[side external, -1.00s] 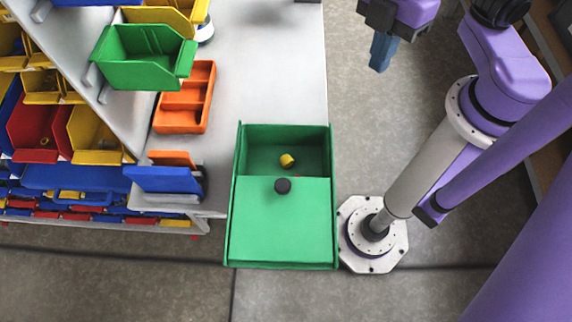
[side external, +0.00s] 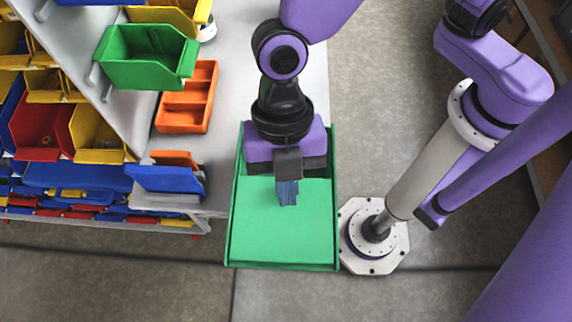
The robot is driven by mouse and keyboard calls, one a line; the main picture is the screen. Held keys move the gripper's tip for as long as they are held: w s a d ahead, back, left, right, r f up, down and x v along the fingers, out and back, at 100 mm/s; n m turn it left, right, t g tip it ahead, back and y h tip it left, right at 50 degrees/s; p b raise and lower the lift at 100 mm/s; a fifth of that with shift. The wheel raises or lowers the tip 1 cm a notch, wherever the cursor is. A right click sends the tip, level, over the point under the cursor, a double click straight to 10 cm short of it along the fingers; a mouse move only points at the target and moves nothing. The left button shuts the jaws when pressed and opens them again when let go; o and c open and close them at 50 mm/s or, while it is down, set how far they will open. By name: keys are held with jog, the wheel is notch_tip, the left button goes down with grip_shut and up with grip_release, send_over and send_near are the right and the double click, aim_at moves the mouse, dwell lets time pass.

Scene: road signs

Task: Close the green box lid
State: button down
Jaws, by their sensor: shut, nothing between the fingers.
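The green box (side external: 333,225) stands at the table's right edge in the side external view. Its flat green lid (side external: 283,235) covers the near part of the box; the far part appears uncovered, but my gripper and wrist hide most of it. My gripper (side external: 288,200) is shut and empty, with its blue-grey fingers pointing down over the far part of the lid. The fingers hide the lid's black knob, and I cannot tell whether they touch it. The yellow piece inside the box is hidden too.
An orange divided tray (side external: 186,97) lies on the grey table (side external: 265,60) left of the box. A blue bin (side external: 166,181) and a rack with coloured bins, including a green bin (side external: 147,57), stand at the left. Open floor lies in front of the box.

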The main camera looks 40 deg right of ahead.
send_over(288, 223)
notch_tip(288, 223, down, 6)
jog(key=shift+r, duration=0.1)
jog(key=shift+w+d, duration=0.75)
jog(key=shift+w, duration=0.25)
jog(key=shift+w+d, duration=0.35)
jog(key=shift+w, duration=0.15)
jog(key=w+d, duration=0.9)
jog(key=shift+w+d+f, duration=0.2)
